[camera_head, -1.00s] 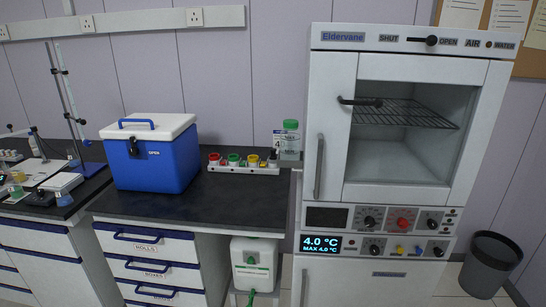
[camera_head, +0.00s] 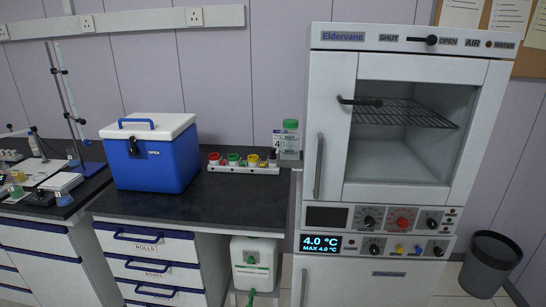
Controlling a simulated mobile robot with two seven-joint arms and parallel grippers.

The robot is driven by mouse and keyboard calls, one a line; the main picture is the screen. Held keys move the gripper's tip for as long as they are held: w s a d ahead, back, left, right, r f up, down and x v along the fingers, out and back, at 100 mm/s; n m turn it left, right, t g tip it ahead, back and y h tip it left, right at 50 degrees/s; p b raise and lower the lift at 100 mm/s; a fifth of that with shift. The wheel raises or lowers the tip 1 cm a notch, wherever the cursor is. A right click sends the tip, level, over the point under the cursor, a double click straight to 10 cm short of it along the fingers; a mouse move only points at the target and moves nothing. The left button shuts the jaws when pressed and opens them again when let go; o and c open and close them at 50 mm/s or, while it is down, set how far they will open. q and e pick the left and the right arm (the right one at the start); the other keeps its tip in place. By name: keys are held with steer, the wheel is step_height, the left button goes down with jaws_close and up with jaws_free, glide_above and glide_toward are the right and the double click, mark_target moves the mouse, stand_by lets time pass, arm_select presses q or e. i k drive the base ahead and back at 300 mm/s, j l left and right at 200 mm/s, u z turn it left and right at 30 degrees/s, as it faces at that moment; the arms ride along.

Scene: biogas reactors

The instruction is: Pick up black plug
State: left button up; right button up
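A white rack (camera_head: 243,170) lies near the back of the black bench top. It holds a row of coloured plugs: red (camera_head: 214,158), green (camera_head: 233,159) and yellow (camera_head: 253,160). A small dark piece at the rack's right end (camera_head: 272,159) looks like the black plug, but it is too small to be sure. It sits close to the bottle with the green cap. Neither of my grippers is in view.
A blue cooler with a white lid (camera_head: 155,165) stands left of the rack. A green-capped bottle (camera_head: 290,138) stands right behind the rack's right end. A tall white cabinet (camera_head: 331,130) rises at the right. The bench front (camera_head: 200,208) is clear.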

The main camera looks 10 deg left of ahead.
mark_target(272, 156)
steer(key=i+j, duration=0.2)
steer(key=j, duration=0.15)
steer(key=i+j, duration=0.2)
steer(key=j, duration=0.15)
steer(key=i+j, duration=0.2)
steer(key=j, duration=0.15)
steer(key=i+j, duration=0.2)
steer(key=j, duration=0.2)
steer(key=i+j+z, duration=0.1)
steer(key=z, duration=1.6)
